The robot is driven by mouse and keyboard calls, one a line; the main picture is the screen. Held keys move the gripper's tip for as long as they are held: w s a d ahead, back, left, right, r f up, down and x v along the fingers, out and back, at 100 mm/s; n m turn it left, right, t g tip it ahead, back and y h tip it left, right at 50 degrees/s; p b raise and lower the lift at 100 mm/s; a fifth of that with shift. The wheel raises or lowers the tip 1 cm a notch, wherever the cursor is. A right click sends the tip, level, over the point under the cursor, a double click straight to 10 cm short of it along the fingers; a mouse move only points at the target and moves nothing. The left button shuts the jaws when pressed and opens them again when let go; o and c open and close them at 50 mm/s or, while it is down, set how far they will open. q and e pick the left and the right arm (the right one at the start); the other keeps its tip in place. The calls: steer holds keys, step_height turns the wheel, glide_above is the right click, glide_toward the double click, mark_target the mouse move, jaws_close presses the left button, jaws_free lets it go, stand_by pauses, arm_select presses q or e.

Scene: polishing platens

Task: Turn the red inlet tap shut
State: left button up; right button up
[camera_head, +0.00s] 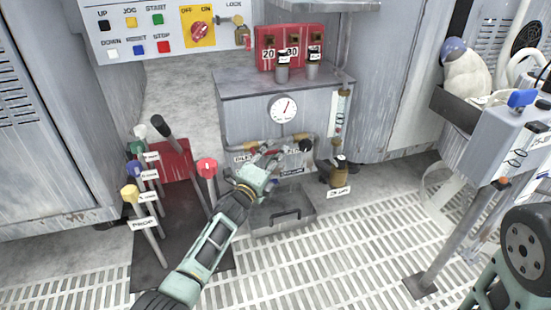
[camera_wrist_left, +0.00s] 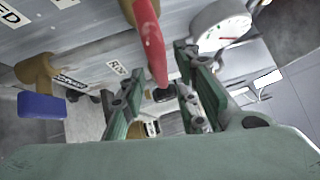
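The red inlet tap (camera_wrist_left: 151,45) shows in the left wrist view as a long red handle hanging from the top edge toward my gripper. In the head view a bit of red (camera_head: 271,147) shows at the pipe on the front of the grey cabinet, mostly hidden by my gripper. My left gripper (camera_head: 268,156) is at the taps below the round gauge. In the left wrist view its two green fingers (camera_wrist_left: 157,62) stand apart, one on each side of the red handle, with gaps visible. My right gripper is not in view.
A blue tap handle (camera_wrist_left: 42,105) on a brass fitting is left of my fingers in the wrist view. The round gauge (camera_head: 283,107) sits above the taps. Levers with coloured knobs, one red (camera_head: 207,167), stand at the left. A brass valve (camera_head: 340,168) is at the right.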

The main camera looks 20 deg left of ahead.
arm_select(q)
steer(key=shift+x, duration=0.85)
steer(key=shift+c, duration=0.5)
jaws_close()
